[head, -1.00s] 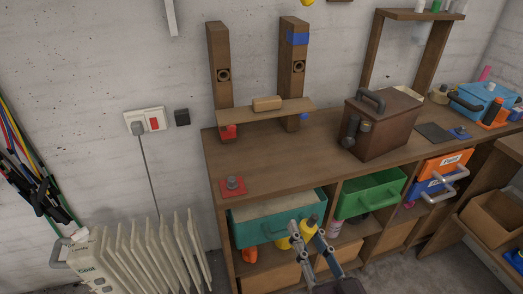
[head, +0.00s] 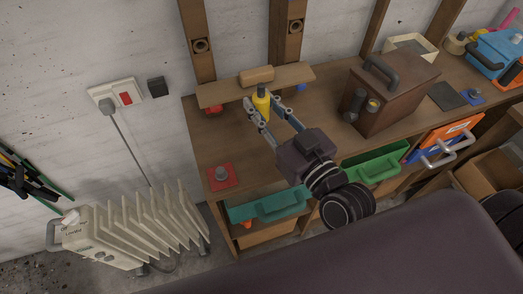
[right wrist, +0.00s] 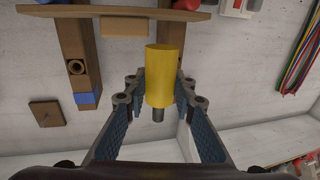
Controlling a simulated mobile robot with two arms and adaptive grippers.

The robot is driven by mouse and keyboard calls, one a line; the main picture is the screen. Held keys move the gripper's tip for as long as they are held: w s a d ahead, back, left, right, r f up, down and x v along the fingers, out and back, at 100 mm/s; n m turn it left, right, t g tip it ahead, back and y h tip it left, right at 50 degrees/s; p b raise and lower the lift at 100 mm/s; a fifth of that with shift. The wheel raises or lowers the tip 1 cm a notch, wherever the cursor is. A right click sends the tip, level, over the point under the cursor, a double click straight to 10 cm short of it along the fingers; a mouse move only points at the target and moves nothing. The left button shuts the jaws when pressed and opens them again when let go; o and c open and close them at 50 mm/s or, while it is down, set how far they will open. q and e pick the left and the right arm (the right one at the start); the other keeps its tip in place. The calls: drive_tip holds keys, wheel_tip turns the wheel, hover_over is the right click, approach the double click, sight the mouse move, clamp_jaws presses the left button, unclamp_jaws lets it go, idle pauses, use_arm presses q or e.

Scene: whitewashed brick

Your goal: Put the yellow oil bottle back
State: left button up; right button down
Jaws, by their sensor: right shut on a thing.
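The yellow oil bottle (head: 261,103) has a dark cap and stands about upright in the head view. My right gripper (head: 263,108) is shut on it, one finger on each side, over the workbench in front of the small wooden shelf. In the right wrist view the yellow bottle (right wrist: 165,78) sits between the fingers, its dark cap toward the bottom of the picture. Whether its base touches the bench is hard to tell. My left gripper is not in view.
The raised wooden shelf (head: 220,95) holds a wooden block (head: 257,75). A brown box (head: 392,95) with a handle stands to the right. A red piece (head: 221,177) lies at the bench's left front. A teal drawer (head: 240,212) and green drawer (head: 378,167) protrude below. The bench's left part is mostly clear.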

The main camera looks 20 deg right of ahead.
wheel_tip(320, 180, down, 13)
drive_tip(key=shift+r+b, duration=0.15)
drive_tip(key=shift+b, duration=0.45)
wheel_tip(320, 180, down, 3)
drive_tip(key=shift+f, duration=0.2)
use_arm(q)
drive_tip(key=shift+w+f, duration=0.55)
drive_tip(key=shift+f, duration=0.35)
use_arm(e)
drive_tip(key=shift+f, duration=0.2)
drive_tip(key=shift+f+b, duration=0.15)
drive_tip(key=shift+b, duration=0.2)
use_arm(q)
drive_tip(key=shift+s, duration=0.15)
use_arm(e)
drive_tip(key=c, duration=1.6)
unclamp_jaws()
